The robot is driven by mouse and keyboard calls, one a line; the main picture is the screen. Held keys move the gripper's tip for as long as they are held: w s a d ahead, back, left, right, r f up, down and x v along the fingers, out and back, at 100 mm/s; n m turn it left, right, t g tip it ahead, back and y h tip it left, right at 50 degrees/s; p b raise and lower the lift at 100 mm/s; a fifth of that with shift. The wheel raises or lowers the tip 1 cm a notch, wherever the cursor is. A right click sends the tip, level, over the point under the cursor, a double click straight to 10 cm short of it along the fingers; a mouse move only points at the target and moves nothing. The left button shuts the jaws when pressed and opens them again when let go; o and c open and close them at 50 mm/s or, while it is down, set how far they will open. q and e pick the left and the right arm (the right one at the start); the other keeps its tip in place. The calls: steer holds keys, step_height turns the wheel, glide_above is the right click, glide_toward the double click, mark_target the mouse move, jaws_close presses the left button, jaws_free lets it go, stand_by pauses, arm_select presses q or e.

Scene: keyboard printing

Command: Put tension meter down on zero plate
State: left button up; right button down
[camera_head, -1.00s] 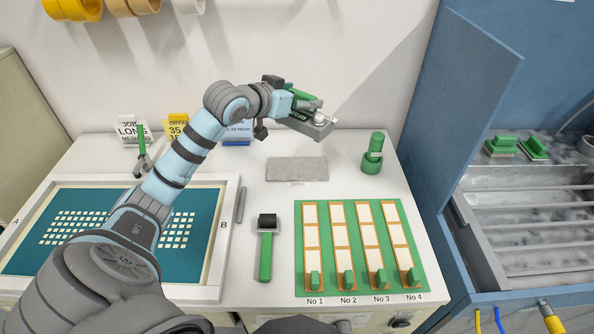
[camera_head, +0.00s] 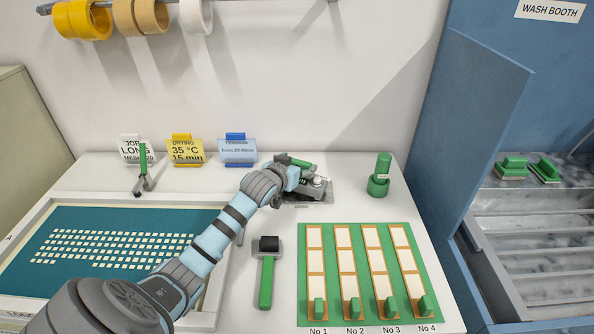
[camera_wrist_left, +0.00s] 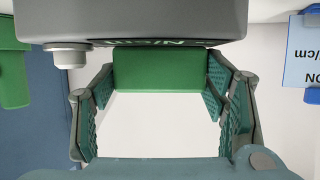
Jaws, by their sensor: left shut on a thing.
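The tension meter (camera_head: 318,186), a grey block with a green handle and a pale knob, is at the zero plate (camera_head: 314,201) near the back of the table. It covers most of the plate; only the front strip shows. Whether the meter touches the plate cannot be told. My left gripper (camera_head: 292,168) is shut on the green handle. In the left wrist view, the teal-padded fingers of my left gripper (camera_wrist_left: 160,105) stand either side of the green handle (camera_wrist_left: 158,70), with the grey meter body (camera_wrist_left: 140,20) above it in the picture. My right gripper is not in view.
A green cylinder in a holder (camera_head: 380,175) stands right of the meter. A green-handled roller (camera_head: 267,270) and a green tray of numbered strips (camera_head: 360,318) lie in front. Sign cards (camera_head: 238,151) stand behind to the left. A blue wall panel (camera_head: 470,130) rises at right.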

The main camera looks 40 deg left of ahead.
arm_select(q)
steer(key=shift+f, duration=0.25)
steer(key=o, duration=1.6)
steer(key=p+v, duration=0.2)
steer(key=v, duration=1)
steer(key=shift+p, duration=0.4)
